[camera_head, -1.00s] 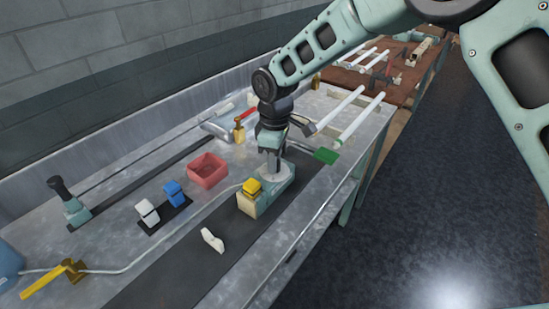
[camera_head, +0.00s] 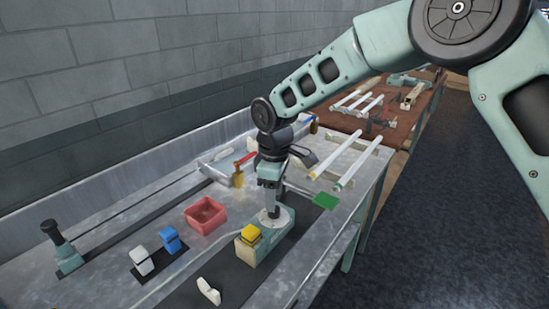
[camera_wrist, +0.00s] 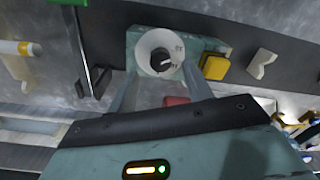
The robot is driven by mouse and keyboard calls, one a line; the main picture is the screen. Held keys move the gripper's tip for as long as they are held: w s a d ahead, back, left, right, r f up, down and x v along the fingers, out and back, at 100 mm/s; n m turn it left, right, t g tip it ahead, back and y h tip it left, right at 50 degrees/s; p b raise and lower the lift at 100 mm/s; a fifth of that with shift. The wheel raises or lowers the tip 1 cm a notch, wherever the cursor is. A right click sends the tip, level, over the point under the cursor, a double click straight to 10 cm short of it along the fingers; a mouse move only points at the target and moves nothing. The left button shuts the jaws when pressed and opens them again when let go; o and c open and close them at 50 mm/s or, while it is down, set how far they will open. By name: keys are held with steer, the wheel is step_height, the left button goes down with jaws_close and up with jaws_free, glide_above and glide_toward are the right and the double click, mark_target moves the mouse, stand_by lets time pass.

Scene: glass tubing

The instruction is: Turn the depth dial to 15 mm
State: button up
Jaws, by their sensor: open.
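The depth dial is a black knob (camera_wrist: 162,59) on a round pale plate with small marks, set on a teal block. In the wrist view it lies just beyond and between my fingers. The marks are too small to read. In the head view the pale plate (camera_head: 284,217) shows on the teal block (camera_head: 270,241), and the knob is hidden by my gripper. My gripper (camera_head: 272,208) points down over the plate. In the wrist view my gripper (camera_wrist: 160,83) is open with its fingers spread on both sides of the dial. I cannot tell if they touch it.
A yellow button (camera_head: 250,234) sits on the block's near end, close to the dial. A red bin (camera_head: 205,215), a blue block (camera_head: 171,240) and a white block (camera_head: 142,260) stand to the left. A green paddle (camera_head: 325,200) and glass tubes (camera_head: 352,168) lie to the right.

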step_height(320, 180, up, 14)
steer(key=b, duration=0.1)
steer(key=shift+w+b, duration=0.15)
steer(key=shift+b, duration=0.25)
steer(key=shift+f, duration=0.1)
